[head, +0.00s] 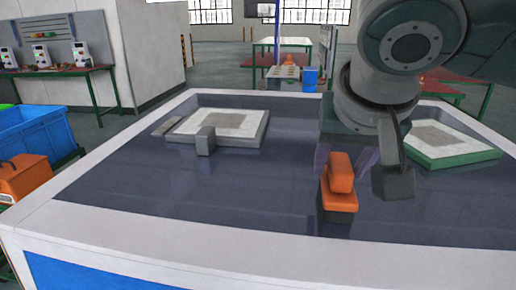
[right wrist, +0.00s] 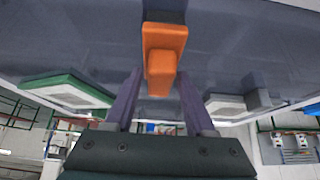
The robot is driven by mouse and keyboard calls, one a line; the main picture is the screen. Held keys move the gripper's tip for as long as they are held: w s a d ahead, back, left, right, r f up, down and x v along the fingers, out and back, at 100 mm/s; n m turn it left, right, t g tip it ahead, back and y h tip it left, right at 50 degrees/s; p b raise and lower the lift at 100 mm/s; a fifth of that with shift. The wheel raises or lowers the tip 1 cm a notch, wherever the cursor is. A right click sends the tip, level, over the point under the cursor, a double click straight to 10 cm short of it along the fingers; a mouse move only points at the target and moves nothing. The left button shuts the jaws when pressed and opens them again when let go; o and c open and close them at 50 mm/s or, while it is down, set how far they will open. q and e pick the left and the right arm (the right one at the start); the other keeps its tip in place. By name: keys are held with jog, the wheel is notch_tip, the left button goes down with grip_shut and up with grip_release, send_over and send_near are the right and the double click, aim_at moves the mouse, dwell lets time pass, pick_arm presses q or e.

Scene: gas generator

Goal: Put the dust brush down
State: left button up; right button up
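The dust brush (head: 340,190) is an orange block with a raised orange handle and a dark lower edge. It appears to stand on the dark tabletop (head: 262,200), right of centre in the head view. My right gripper (head: 343,160) is just behind and above it, pointing down. In the right wrist view the brush (right wrist: 163,45) shows beyond the two purple fingers of the right gripper (right wrist: 160,78). The fingers are spread, with a narrow gap visible on each side of the handle. My left gripper is in neither view.
A pale square tray (head: 258,134) with a small grey block (head: 205,141) at its front lies at the back left. A green-edged tray (head: 463,160) lies to the right. A light raised rim (head: 150,272) surrounds the table. The left front surface is clear.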

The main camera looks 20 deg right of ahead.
jog(key=shift+o, duration=0.5)
jog(key=shift+r, duration=0.1)
